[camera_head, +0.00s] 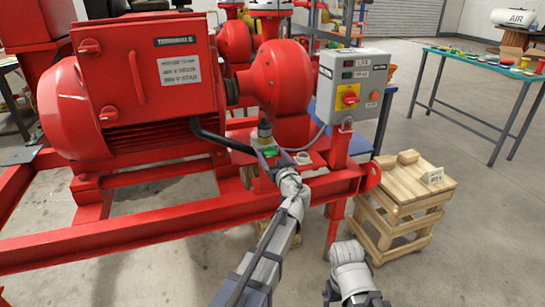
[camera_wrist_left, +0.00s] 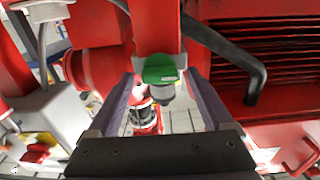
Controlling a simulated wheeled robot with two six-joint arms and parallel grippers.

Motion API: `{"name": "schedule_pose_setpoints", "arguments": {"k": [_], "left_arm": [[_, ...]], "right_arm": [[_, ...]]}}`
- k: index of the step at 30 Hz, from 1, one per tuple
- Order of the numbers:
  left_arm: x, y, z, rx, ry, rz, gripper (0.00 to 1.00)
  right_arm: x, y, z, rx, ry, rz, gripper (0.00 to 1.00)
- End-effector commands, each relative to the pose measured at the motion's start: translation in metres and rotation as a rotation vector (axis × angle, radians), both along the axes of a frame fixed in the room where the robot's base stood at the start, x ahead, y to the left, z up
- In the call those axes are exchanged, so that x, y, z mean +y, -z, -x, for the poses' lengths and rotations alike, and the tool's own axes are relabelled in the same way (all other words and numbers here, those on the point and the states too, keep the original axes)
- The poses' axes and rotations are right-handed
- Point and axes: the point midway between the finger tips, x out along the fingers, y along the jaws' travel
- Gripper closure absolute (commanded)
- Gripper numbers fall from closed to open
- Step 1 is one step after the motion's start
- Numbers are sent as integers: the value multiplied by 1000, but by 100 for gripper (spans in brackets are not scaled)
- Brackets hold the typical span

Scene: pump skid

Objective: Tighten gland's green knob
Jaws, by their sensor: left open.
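The green knob (camera_head: 270,152) sits on the gland at the front of the red pump skid, small and partly covered by my left gripper in the head view. In the left wrist view the green knob (camera_wrist_left: 159,68) shows as a rounded green cap in front of a red post, with a grey fitting below it. My left gripper (camera_head: 273,160) is at the knob. In the left wrist view its two fingers are open, one on each side of the knob, with visible gaps. Part of my right arm shows at the bottom of the head view, but its gripper does not.
A black bent pipe (camera_head: 222,140) runs close to the knob on the left. A grey control box (camera_head: 352,85) with a red switch stands to the right. The red skid frame (camera_head: 160,235) crosses in front. A wooden crate (camera_head: 405,190) stands at right.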

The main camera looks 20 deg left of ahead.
Motion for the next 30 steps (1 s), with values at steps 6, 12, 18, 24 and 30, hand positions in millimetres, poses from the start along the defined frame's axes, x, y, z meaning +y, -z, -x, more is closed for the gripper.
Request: {"name": "schedule_pose_setpoints", "arguments": {"k": [6, 12, 18, 24, 30], "left_arm": [[0, 0, 0, 0, 0, 0, 25], [0, 0, 0, 0, 0, 0, 48], [0, 0, 0, 0, 0, 0, 70], [0, 0, 0, 0, 0, 0, 93], [0, 0, 0, 2, 0, -3, 100]], "right_arm": [[0, 0, 0, 0, 0, 0, 7], [0, 0, 0, 0, 0, 0, 7], [0, 0, 0, 0, 0, 0, 7], [0, 0, 0, 0, 0, 0, 7], [0, 0, 0, 0, 0, 0, 7]]}}
